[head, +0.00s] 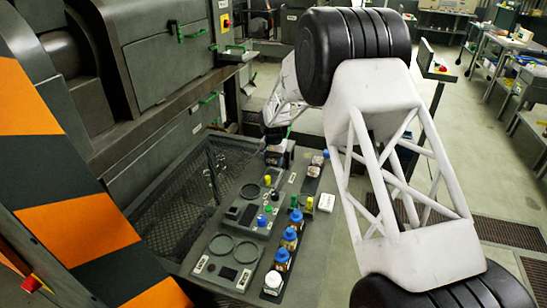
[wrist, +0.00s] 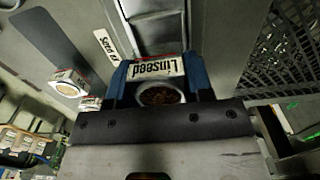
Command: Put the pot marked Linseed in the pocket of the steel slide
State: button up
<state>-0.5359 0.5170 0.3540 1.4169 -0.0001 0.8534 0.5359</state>
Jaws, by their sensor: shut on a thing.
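The pot marked Linseed (wrist: 158,68) is in the wrist view, its white label upside down and dark seeds showing in its round opening. My gripper (wrist: 160,78) is shut on it, with a blue finger on each side. A grey steel channel, which looks like the steel slide (wrist: 158,32), lies just beyond the pot. I cannot tell whether the pot touches it, and its pocket is not clearly visible. In the head view my gripper (head: 275,150) is over the far end of the grey bench; the pot is too small to make out there.
In the head view, several blue-lidded pots (head: 289,239) stand in a row on a dark strip. A mesh grate (wrist: 290,48) is right of the slide; another pot (wrist: 68,82) stands left.

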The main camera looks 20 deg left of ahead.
jog(key=shift+f, duration=0.95)
jog(key=shift+f, duration=0.2)
